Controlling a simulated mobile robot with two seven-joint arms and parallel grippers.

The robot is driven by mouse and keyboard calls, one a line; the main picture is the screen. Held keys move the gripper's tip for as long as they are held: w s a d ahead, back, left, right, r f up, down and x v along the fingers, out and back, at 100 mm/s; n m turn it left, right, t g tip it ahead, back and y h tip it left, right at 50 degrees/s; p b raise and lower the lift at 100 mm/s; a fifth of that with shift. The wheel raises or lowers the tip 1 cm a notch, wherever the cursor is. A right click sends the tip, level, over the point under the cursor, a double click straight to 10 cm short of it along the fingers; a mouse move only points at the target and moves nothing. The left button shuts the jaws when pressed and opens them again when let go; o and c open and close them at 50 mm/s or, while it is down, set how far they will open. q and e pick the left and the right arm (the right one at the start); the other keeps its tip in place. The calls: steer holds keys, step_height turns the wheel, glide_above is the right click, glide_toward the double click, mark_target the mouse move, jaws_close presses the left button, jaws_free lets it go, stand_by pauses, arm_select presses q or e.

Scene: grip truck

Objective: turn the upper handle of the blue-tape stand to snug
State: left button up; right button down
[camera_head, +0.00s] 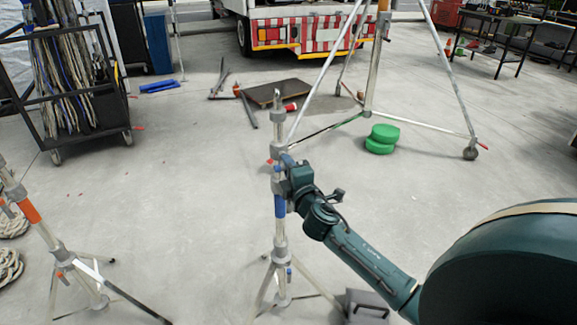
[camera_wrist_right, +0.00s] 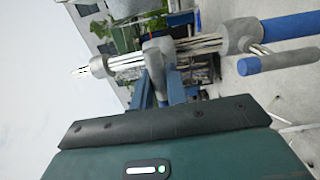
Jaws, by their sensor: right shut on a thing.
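The blue-tape stand (camera_head: 281,205) stands upright on its tripod legs in the middle of the head view, with a blue band on its pole. In the right wrist view its pole (camera_wrist_right: 205,43) runs sideways across the picture, with blue tape (camera_wrist_right: 290,25) at the right. My right gripper (camera_head: 287,164) is at the upper collar, above the blue band. In the right wrist view its blue fingers (camera_wrist_right: 160,88) are closed around the grey upper handle (camera_wrist_right: 155,60); the fingers partly hide it. My left gripper is not in view.
An orange-tape stand (camera_head: 30,211) is at the left. A rope cart (camera_head: 45,140) stands behind it. A large wheeled stand (camera_head: 372,90), green discs (camera_head: 380,145) and a dark board (camera_head: 278,92) are farther back. Open concrete floor lies around the blue-tape stand.

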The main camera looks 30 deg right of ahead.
steer(key=c, duration=1.4)
jaws_free()
steer(key=shift+b+v, duration=0.55)
steer(key=shift+v, duration=6.05)
steer(key=shift+a, duration=0.1)
